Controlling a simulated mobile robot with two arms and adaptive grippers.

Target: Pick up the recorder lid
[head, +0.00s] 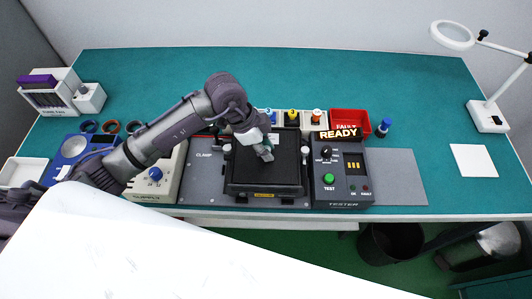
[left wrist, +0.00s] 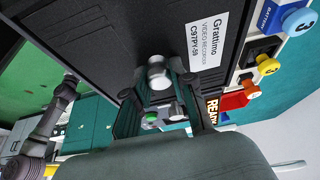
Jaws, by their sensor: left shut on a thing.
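The recorder lid (head: 262,177) is a flat black panel on top of the video recorder in the clamp fixture, in the middle of the bench. My left gripper (head: 265,153) reaches in from the left over the lid and is shut on it. In the left wrist view, my left gripper (left wrist: 163,85) sits against the black lid (left wrist: 110,40), and a white label reading Grattimo video recorder shows nearby. The exact grip spot and any gap below the lid are hidden. My right gripper is not in view.
The tester (head: 342,180) with its lit READY sign stands right of the clamp plate (head: 200,173). The supply unit (head: 157,178) is on the left. A red bin (head: 350,122) and several coloured connectors stand behind. The bench's right side has free room before the magnifier lamp (head: 487,117).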

